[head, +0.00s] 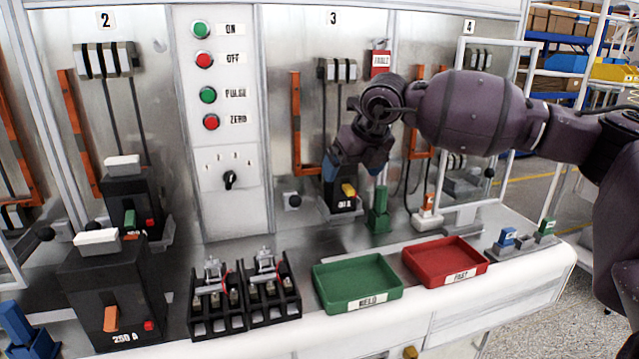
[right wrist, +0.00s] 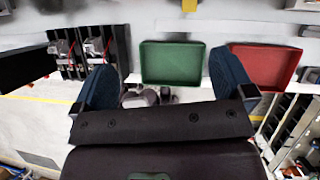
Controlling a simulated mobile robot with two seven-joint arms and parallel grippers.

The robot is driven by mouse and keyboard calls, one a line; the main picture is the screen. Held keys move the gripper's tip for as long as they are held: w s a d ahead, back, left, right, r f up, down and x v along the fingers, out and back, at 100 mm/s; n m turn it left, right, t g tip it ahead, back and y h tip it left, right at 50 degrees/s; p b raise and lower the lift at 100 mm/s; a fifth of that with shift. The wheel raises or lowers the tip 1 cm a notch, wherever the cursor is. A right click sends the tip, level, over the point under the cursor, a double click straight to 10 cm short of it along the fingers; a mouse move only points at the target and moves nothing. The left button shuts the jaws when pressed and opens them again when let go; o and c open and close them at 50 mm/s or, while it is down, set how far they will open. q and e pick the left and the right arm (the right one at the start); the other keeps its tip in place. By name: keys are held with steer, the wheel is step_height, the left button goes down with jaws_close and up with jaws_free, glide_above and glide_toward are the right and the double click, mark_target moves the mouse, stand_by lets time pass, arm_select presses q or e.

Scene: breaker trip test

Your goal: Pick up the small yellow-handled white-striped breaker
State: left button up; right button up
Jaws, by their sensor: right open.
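A small black breaker with a yellow handle (head: 348,189) and pale lettering stands on the bench under the number 3 panel in the head view. A distinct white stripe cannot be made out. My right gripper (head: 347,167) shows just above it in the picture and partly covers it. How far apart they are in depth is unclear. In the right wrist view the two blue fingers (right wrist: 165,85) are wide apart with nothing between them. A yellow patch (right wrist: 189,5) is cut off at the top edge of that view; I cannot tell if it is the handle. My left gripper is not seen.
A green tray (head: 322,292) and a red tray (head: 412,267) lie at the front of the bench. Black double holders (head: 230,322) stand left of them. A green block (head: 378,221) and an orange-handled white breaker (head: 426,216) stand close right of the yellow-handled breaker.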

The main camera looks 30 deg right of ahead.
mark_target(346, 168)
steer(key=shift+m+g+h, duration=0.4)
steer(key=shift+m+h, duration=0.2)
steer(key=shift+m, duration=0.3)
steer(key=shift+w+d+f, duration=0.1)
steer(key=shift+w+d, duration=0.6)
steer(key=shift+w, duration=0.5)
steer(key=shift+w+d, duration=0.75)
steer(key=shift+w, duration=0.45)
steer(key=shift+w+d+f, duration=0.1)
steer(key=shift+w+d, duration=0.6)
steer(key=shift+w, duration=0.5)
steer(key=w, duration=0.2)
steer(key=shift+w+d, duration=0.3)
steer(key=shift+w, duration=0.1)
steer(key=shift+x, duration=1)
steer(key=shift+w+d+f, duration=0.1)
steer(key=shift+w+f, duration=0.3)
steer(key=shift+f, duration=0.1)
steer(key=shift+c, duration=0.2)
